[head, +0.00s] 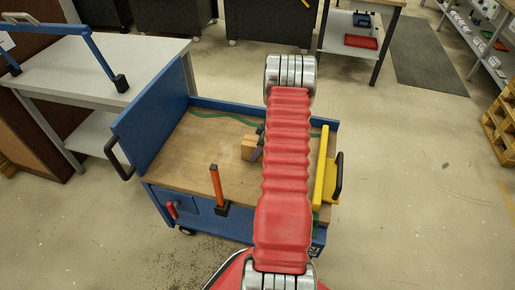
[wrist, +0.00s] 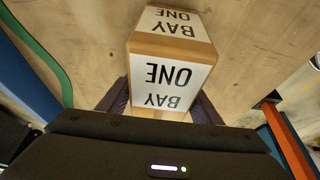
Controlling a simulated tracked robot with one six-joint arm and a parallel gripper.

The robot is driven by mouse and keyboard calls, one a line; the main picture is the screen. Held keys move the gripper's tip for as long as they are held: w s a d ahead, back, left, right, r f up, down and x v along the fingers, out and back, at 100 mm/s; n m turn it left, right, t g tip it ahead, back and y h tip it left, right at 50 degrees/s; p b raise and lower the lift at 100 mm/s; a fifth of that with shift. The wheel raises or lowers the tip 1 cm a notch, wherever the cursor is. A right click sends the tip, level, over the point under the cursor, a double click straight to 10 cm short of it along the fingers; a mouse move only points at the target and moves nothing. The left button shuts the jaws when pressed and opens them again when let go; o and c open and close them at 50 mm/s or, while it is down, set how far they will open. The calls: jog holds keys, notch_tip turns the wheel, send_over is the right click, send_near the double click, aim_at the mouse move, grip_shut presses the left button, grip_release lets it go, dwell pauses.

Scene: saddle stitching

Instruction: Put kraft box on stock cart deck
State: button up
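The kraft box (head: 248,147) is a small brown box over the wooden deck of the blue stock cart (head: 190,160). In the wrist view the box (wrist: 172,75) shows white labels reading BAY ONE. My gripper (wrist: 161,105) has one dark finger on each side of the box, with no clear gap, so it looks shut on it. In the head view my gripper (head: 258,146) is partly hidden behind my red arm. I cannot tell whether the box touches the deck (wrist: 90,25).
An orange post (head: 217,187) stands at the deck's near edge, and a yellow part (head: 321,170) with a black handle is on the right. A tall blue panel (head: 155,95) closes the left side. A green strip (head: 222,114) lies along the back. A table (head: 100,65) stands left.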

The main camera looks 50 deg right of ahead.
jog(key=shift+o, duration=1)
jog(key=shift+r, duration=0.1)
jog(key=v, duration=1.2)
jog(key=shift+s, duration=0.1)
